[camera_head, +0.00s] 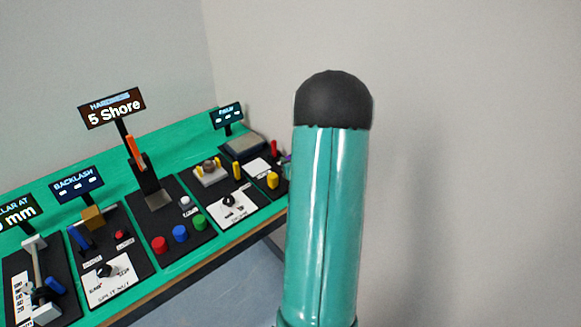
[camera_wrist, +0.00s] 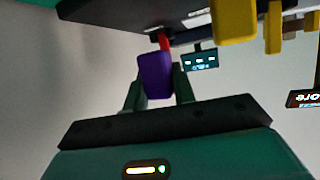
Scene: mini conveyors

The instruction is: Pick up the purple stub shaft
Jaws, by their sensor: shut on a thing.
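The purple stub shaft (camera_wrist: 155,75) shows in the wrist view as a purple block between the two green fingers of my gripper (camera_wrist: 158,91). My gripper is shut on it, with one finger on each side. In the head view, my teal arm link with a black cap hides most of the gripper. Only a small purple and teal patch shows at the link's left edge, by the bench's right end. The wrist view does not clearly show whether the shaft touches the bench.
A green bench (camera_head: 185,140) holds several black stations with signs, knobs and coloured buttons. A red peg (camera_wrist: 164,42) appears just beyond the shaft, and yellow posts (camera_wrist: 234,20) stand to the right. Bare wall and open room lie right of the bench.

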